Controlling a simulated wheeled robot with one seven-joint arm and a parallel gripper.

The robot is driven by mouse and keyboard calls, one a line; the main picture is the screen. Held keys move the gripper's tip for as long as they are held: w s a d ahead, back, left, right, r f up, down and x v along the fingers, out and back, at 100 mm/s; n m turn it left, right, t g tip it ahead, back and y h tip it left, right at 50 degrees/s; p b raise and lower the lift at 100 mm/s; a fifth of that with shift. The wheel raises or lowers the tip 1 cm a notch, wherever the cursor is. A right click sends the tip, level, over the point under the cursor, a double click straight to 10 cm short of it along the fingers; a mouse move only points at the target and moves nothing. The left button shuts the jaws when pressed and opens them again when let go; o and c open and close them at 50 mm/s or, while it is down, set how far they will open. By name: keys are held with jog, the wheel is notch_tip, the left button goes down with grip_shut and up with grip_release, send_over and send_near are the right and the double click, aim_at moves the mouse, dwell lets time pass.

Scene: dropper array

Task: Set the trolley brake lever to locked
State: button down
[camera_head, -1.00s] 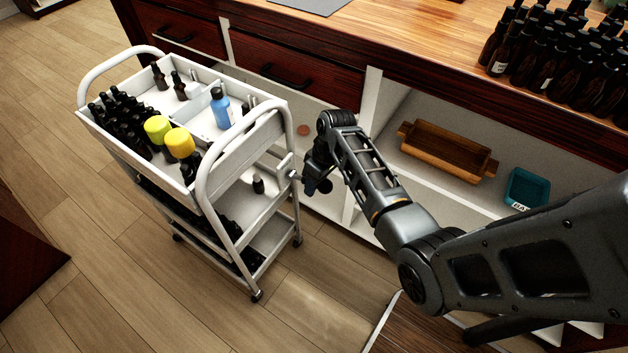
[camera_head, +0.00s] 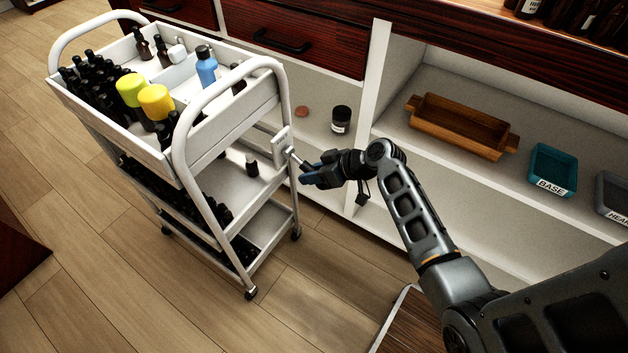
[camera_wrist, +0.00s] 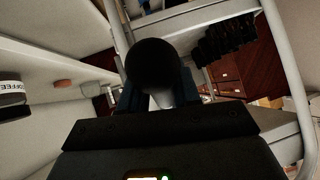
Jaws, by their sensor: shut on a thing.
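The white trolley (camera_head: 262,92) stands at the left in the head view. Its brake lever (camera_head: 293,155) sticks out from a small pale plate (camera_head: 281,143) on the near right post. My gripper (camera_head: 306,174) is at the lever and shut on it. In the wrist view the lever's round black knob (camera_wrist: 158,66) shows large between the fingers of my gripper (camera_wrist: 160,98). The knob hides part of the fingers and the lever's shaft. I cannot read the lever's setting.
Dark bottles, two yellow-capped bottles (camera_head: 155,100) and a blue bottle (camera_head: 206,68) stand in the trolley's top tray. Open shelves are close on the right, with a dark jar (camera_head: 341,119), a wooden tray (camera_head: 462,127) and a teal bin (camera_head: 553,170). Wooden floor lies clear in front.

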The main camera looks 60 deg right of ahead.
jog(key=shift+w+f+t+b, duration=0.3)
jog(key=shift+t+b, duration=0.3)
jog(key=shift+b, duration=0.45)
jog(key=c, duration=0.9)
grip_release()
jog(key=shift+s, duration=0.15)
jog(key=p+v, duration=0.1)
jog(key=v, duration=0.6)
jog(key=shift+s+d+r, duration=0.1)
jog(key=shift+s, duration=0.1)
